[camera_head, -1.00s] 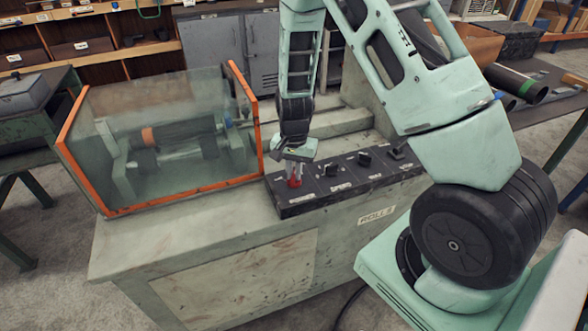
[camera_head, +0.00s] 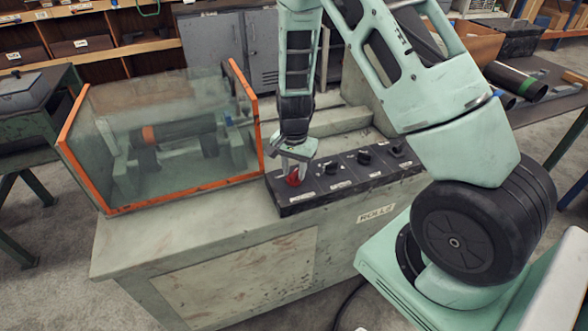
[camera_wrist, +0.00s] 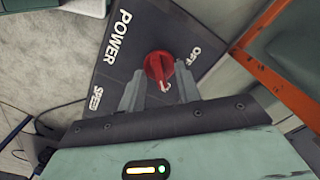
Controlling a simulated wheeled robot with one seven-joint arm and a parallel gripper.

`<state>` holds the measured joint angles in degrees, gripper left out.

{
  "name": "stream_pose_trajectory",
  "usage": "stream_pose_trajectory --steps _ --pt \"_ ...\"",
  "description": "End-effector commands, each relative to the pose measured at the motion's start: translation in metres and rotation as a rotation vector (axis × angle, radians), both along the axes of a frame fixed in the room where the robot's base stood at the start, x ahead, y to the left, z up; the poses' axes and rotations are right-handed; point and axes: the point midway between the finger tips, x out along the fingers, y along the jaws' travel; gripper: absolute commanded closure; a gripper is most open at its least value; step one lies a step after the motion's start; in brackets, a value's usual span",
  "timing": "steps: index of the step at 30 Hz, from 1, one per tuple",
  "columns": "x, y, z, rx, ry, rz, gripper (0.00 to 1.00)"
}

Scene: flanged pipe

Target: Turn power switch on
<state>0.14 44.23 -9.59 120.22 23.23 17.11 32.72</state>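The red power switch (camera_head: 293,177) is a rotary knob at the left end of the black control panel (camera_head: 318,196). In the wrist view the red knob (camera_wrist: 159,66) sits between the words POWER and OFF, with a small white mark on its near side. My gripper (camera_head: 293,172) points down over it. In the wrist view my gripper's (camera_wrist: 160,72) two grey fingers stand apart, one on each side of the knob, and look open. A narrow dark gap shows between fingers and knob; contact at the tips cannot be told.
Several black knobs (camera_head: 364,157) line the panel to the right. A glass guard with an orange frame (camera_head: 262,125) stands left of my gripper, close by, covering rollers (camera_head: 180,135). The bench top (camera_head: 180,225) in front is clear.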

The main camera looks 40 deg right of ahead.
Motion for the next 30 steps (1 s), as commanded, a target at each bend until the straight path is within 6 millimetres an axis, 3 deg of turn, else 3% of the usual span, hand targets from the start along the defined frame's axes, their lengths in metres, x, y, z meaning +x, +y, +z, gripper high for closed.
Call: stream_pose_trajectory --steps 11,14,30 --pt "0.000 0.000 0.008 -0.001 0.000 0.003 0.67" --pt "0.001 0.001 0.022 0.000 -0.004 0.004 0.67" --pt "0.000 0.001 0.143 0.001 -0.004 0.002 0.67"
